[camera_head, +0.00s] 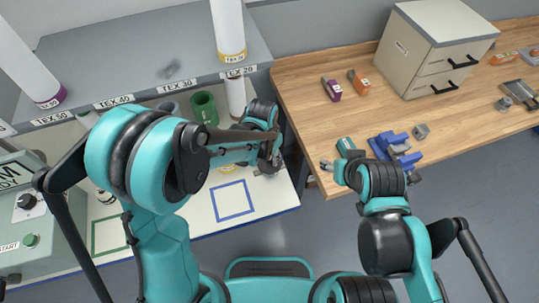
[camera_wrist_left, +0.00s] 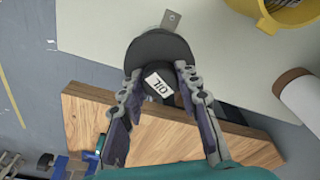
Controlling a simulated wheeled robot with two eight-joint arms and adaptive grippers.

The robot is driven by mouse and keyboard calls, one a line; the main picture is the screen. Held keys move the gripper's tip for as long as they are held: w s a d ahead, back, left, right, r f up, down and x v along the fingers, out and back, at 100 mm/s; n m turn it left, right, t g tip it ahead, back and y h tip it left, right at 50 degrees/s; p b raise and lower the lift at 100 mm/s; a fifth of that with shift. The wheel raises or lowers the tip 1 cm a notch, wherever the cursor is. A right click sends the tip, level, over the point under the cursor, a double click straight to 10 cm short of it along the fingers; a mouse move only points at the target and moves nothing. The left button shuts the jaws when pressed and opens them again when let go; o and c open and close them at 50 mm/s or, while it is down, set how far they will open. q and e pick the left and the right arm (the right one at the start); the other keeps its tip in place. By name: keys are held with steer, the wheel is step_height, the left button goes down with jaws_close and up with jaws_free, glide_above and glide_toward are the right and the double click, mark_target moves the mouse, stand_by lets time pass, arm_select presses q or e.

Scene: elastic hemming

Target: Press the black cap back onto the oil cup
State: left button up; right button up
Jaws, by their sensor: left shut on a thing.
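In the left wrist view my left gripper (camera_wrist_left: 158,76) is shut on the black cap (camera_wrist_left: 150,72), which has a white OIL label. A wider dark round shape shows behind it, with a small metal tab (camera_wrist_left: 170,21) beyond. I cannot tell where the cap ends and the oil cup begins, or whether they touch. In the head view my left gripper (camera_head: 268,165) is over the right edge of the white work surface, and the cap and cup are mostly hidden. My right gripper (camera_head: 338,166) is by the wooden table's front edge; its fingers are unclear.
A grey shelf (camera_head: 130,60) with TEX labels and thread cones is at the left, a green spool (camera_head: 203,108) below. A blue square outline (camera_head: 232,201) marks the white surface. The wooden table (camera_head: 310,115) bears a drawer cabinet (camera_head: 432,45) and a blue fixture (camera_head: 388,146).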

mark_target(267, 159)
arm_select(q)
steer(key=o, duration=1)
steer(key=shift+o, duration=0.2)
step_height(267, 159, up, 12)
steer(key=s, duration=0.1)
steer(key=shift+a, duration=0.45)
steer(key=s+a+f+n+t+b, duration=0.1)
steer(key=s+a+n+t+b, duration=0.2)
steer(key=s+a, duration=0.2)
steer(key=s+a+f+n+t+b, duration=0.2)
steer(key=s+a, duration=0.4)
steer(key=a, duration=0.6)
steer(key=n+t+b, duration=0.1)
steer(key=n+b, duration=0.1)
steer(key=shift+f+n+y, duration=0.2)
steer(key=shift+n+y, duration=0.1)
steer(key=shift+y, duration=0.1)
